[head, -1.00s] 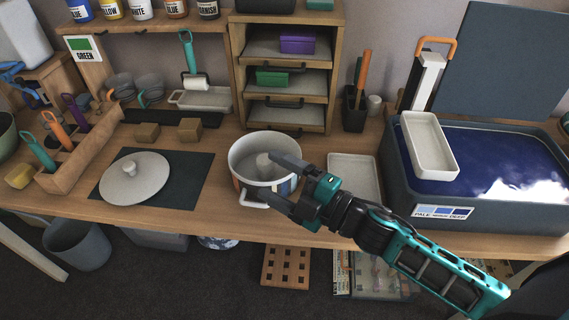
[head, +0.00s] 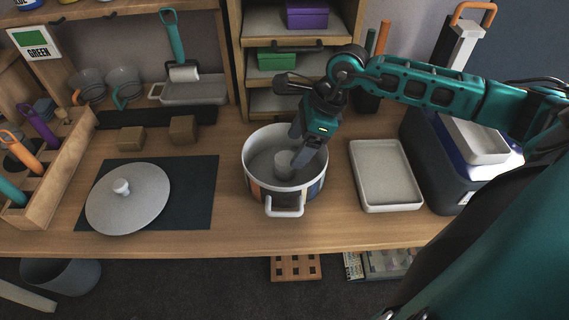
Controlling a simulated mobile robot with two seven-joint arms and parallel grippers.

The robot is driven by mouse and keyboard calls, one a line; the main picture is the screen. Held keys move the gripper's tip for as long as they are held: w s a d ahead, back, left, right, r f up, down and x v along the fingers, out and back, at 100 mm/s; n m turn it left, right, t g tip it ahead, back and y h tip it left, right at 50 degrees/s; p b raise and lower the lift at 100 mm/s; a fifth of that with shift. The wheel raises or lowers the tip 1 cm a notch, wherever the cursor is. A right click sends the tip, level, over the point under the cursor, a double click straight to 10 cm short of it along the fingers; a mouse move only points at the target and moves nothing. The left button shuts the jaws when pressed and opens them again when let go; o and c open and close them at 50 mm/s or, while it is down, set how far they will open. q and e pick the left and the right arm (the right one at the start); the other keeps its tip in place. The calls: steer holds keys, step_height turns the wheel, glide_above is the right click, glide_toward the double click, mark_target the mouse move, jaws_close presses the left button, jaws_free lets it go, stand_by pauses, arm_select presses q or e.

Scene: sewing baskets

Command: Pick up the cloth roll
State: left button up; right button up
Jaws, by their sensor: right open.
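A small pale grey roll (head: 283,165), which looks like the cloth roll, stands inside the white pot (head: 258,182). The pot has coloured patches on its outer wall and a white handle at the front. My right gripper (head: 302,146) points down into the pot from above and behind right. Its fingers are open, with the tips close to the roll's upper right side. I cannot tell whether they touch it. My left gripper is not in view.
A grey lid (head: 130,203) lies on a dark mat (head: 198,205) left of the pot. An empty pale tray (head: 385,176) is to its right. Wooden shelves (head: 236,60) stand behind. Two small wooden blocks (head: 183,129) (head: 132,138) lie at back left.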

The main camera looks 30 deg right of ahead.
mark_target(285, 157)
steer(key=shift+x, duration=0.9)
steer(key=a+f, duration=0.1)
steer(key=w+a+f, duration=0.1)
steer(key=f, duration=0.1)
steer(key=shift+a+f, duration=0.15)
steer(key=shift+f, duration=0.05)
steer(key=shift+w+a+f, duration=0.15)
steer(key=shift+f, duration=0.4)
steer(key=shift+c, duration=0.2)
steer(key=c, duration=1)
steer(key=shift+r, duration=0.15)
step_height(285, 157, up, 20)
steer(key=p, duration=0.1)
